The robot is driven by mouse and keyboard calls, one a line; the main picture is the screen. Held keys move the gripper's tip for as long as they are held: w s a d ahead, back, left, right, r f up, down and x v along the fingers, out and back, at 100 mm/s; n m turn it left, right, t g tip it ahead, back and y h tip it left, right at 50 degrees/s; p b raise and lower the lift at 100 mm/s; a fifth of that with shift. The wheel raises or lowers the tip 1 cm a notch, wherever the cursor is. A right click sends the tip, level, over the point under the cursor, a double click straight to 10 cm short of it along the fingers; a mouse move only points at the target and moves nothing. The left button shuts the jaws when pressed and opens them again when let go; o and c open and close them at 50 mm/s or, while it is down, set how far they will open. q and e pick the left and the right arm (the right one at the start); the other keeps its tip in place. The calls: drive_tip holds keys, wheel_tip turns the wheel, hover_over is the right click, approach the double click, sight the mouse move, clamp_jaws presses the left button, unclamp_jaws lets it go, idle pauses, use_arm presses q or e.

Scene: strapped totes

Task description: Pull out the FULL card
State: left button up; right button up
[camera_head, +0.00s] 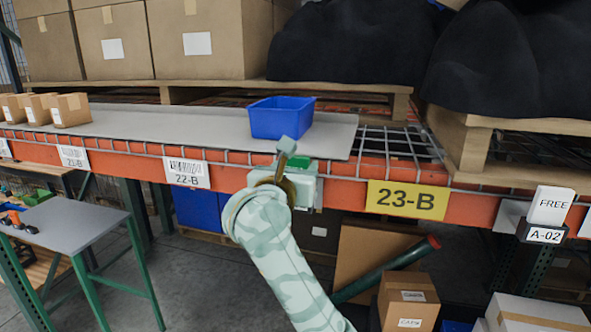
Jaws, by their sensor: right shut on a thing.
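My right gripper (287,162) is at the front of the orange shelf beam (342,196), between the 22-B and 23-B labels. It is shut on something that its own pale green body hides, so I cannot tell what. No card reading FULL can be made out. A white card reading FREE (551,205) stands upright in a dark holder (541,232) marked A-02 at the far right of the beam, well apart from the gripper. My left gripper is not in view.
A blue bin (281,117) stands on the grey shelf board (215,128) just behind my right gripper. Open wire mesh (398,142) lies to its right. Cartons (409,302) and a dark green tube (385,270) are below the beam. A grey table (66,232) stands at left.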

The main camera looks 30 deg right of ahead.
sight(295, 156)
drive_tip(key=shift+r+p, duration=1.4)
drive_tip(key=shift+r, duration=0.5)
drive_tip(key=p+v, duration=0.1)
drive_tip(key=v, duration=0.9)
